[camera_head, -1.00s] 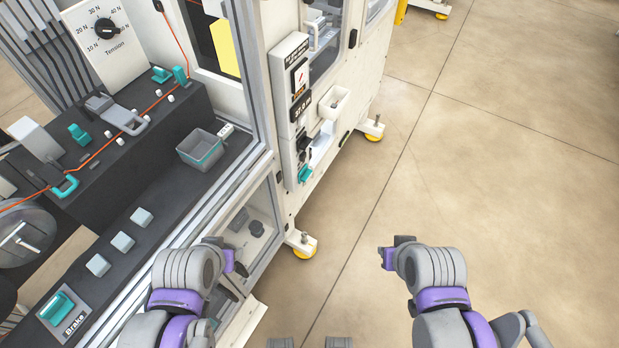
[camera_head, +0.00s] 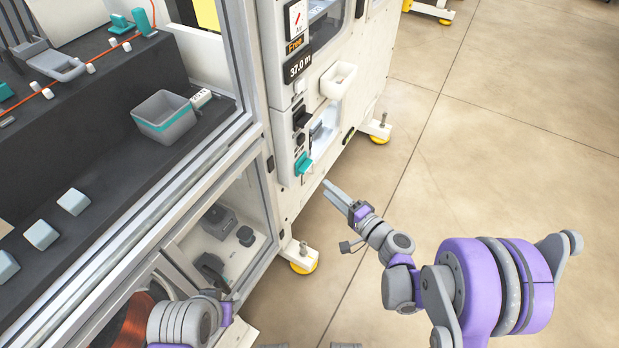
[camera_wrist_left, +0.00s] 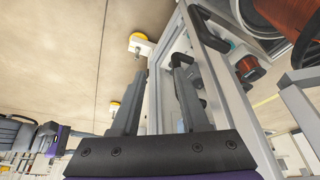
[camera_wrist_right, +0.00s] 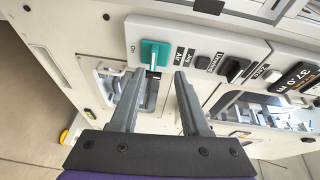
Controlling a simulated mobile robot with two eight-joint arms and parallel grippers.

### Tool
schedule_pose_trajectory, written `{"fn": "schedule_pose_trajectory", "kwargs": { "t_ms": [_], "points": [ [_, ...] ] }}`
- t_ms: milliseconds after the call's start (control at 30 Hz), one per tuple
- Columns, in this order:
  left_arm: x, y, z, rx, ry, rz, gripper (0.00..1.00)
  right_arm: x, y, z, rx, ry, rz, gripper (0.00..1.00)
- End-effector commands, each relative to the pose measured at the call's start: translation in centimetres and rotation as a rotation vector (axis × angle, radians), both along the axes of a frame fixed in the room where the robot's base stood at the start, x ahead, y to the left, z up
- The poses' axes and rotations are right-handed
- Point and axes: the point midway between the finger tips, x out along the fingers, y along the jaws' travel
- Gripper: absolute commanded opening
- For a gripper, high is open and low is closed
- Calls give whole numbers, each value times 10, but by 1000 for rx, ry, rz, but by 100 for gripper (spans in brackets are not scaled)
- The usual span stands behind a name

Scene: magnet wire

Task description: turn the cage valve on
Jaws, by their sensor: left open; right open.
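A teal handle (camera_head: 303,163) is on the cream cabinet's side panel, in the head view. I cannot read a cage valve label. My right gripper (camera_head: 333,190) is open and empty, pointing at the panel just below and to the right of the handle. In the right wrist view its fingertips (camera_wrist_right: 157,88) are apart, with the handle ahead between them and no visible contact. My left gripper (camera_wrist_left: 158,75) is open and empty beside the lower cabinet frame.
A glazed lower compartment (camera_head: 225,235) and a yellow-footed leg (camera_head: 303,265) stand left of my right gripper. The floor (camera_head: 480,150) to the right is clear.

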Motion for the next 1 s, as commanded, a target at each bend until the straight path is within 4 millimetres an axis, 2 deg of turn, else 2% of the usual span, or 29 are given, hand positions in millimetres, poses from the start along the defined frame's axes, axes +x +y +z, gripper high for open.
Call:
{"fn": "schedule_pose_trajectory", "kwargs": {
  "t_ms": [33, 100, 267, 700, 1000],
  "points": [
    [1, 0, -9, 0, 3, 0, 45, 5, -3, -14, 32, -4, -15, 46],
    [2, 0, -12, 0, 3, 0, 45, 9, -6, -19, 62, -9, -30, 46],
    [2, 0, -13, 0, 4, 0, 45, 17, -3, -20, 84, -12, -37, 46],
    [3, 0, -22, 0, 6, 0, 45, 78, 45, -19, 83, -12, -35, 46],
    [4, 0, -25, 0, 6, 0, 45, 96, 58, -19, 82, -11, -37, 46]
  ]
}}
